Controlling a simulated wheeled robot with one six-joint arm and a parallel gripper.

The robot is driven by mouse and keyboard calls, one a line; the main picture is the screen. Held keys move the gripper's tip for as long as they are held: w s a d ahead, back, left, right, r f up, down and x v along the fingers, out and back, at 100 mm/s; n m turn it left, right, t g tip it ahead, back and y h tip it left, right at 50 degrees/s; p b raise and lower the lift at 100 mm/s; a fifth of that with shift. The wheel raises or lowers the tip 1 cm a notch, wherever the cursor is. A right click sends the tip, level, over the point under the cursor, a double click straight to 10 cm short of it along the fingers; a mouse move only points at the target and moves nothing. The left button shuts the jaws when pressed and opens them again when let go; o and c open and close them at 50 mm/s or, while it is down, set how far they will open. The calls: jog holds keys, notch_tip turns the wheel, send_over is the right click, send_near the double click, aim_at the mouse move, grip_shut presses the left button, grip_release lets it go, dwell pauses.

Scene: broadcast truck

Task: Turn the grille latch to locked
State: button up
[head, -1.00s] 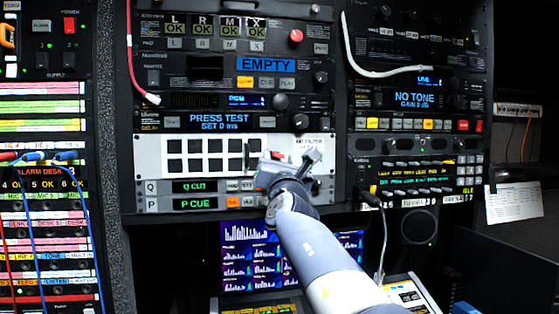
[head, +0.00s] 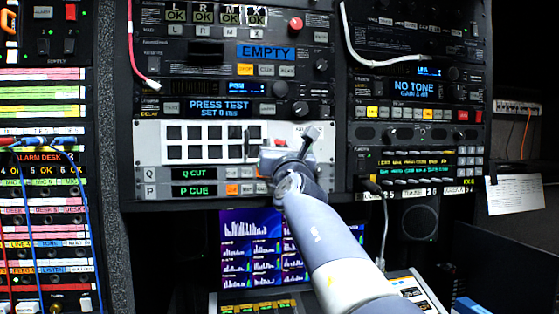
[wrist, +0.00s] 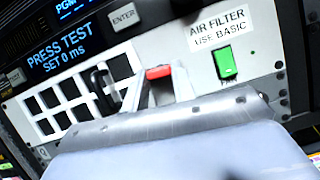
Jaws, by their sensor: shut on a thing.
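The grille latch appears to be the red-tipped lever (wrist: 159,72) on the white panel in the wrist view; its red tip also shows in the head view (head: 280,142). My gripper (head: 286,153) is at the right end of the panel, shut on this lever. In the wrist view its metal edge and fingers hide the lever's lower part, so its exact angle is hard to tell. The grille (head: 211,143) is a white plate with rows of dark square openings. A black upright handle (wrist: 103,85) stands at its right end, left of my fingers.
A green rocker switch (wrist: 225,62) sits right of the lever under an "AIR FILTER USE BASIC" label (wrist: 218,28). The "PRESS TEST" unit (head: 219,109) is directly above. Q CUT and P CUE rows (head: 193,182) lie below. A hanging cable (head: 385,230) is right of my arm.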

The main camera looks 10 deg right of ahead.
jog(key=shift+n+y+b, duration=0.4)
jog(key=shift+n+b, duration=0.45)
jog(key=shift+n, duration=0.05)
jog(key=o, duration=1)
jog(key=b+v, duration=0.4)
jog(key=v, duration=0.6)
jog(key=shift+s+d+f+b, duration=0.1)
jog(key=shift+s+f+b, duration=0.15)
jog(key=shift+s+b, duration=0.1)
jog(key=p+x, duration=0.5)
jog(key=x, duration=0.6)
jog(key=shift+r, duration=0.15)
